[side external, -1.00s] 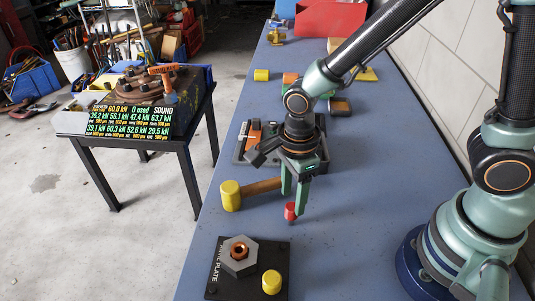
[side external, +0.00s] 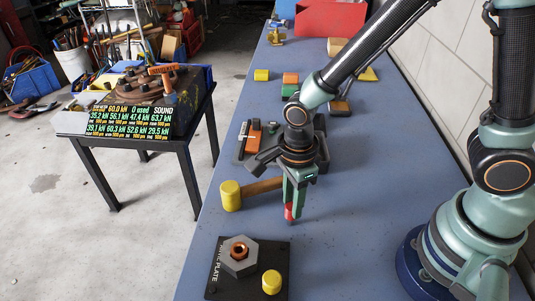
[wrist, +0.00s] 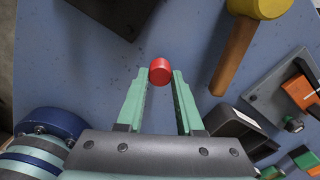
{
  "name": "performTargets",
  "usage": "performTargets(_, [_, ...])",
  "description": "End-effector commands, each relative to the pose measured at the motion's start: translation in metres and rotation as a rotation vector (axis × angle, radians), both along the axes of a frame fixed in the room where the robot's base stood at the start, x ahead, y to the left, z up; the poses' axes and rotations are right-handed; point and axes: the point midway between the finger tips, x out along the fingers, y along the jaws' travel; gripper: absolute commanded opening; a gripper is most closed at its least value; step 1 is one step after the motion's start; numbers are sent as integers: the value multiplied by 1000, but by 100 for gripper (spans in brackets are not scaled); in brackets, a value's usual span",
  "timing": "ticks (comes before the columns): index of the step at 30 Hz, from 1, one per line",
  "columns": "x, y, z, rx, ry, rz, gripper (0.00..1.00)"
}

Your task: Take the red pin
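The red pin (side external: 289,211) stands near the middle of the blue bench, right of the mallet. In the wrist view its round red top (wrist: 160,71) shows between my two green fingertips. My gripper (side external: 292,207) points down over the bench with its fingers close together on either side of the pin. In the wrist view the fingertips (wrist: 161,74) meet the pin's sides with no clear gap. The fingers hide part of the pin in the side view, and its lower end is hard to make out. It appears still at bench level.
A yellow-headed mallet (side external: 231,195) lies just left of my gripper. A dark plate (side external: 225,283) with a hex nut and a yellow pin is at the front. A grey tray (side external: 241,150) and several coloured blocks lie behind. The bench right of the pin is clear.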

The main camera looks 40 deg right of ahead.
Motion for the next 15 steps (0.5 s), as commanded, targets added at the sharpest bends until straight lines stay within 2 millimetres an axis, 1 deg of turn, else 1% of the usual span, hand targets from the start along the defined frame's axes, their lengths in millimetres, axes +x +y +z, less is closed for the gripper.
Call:
performTargets(5, [0, 0, 2, 1, -1, 0, 0])
performTargets(15, [1, 0, 14, 1, -2, 0, 0])
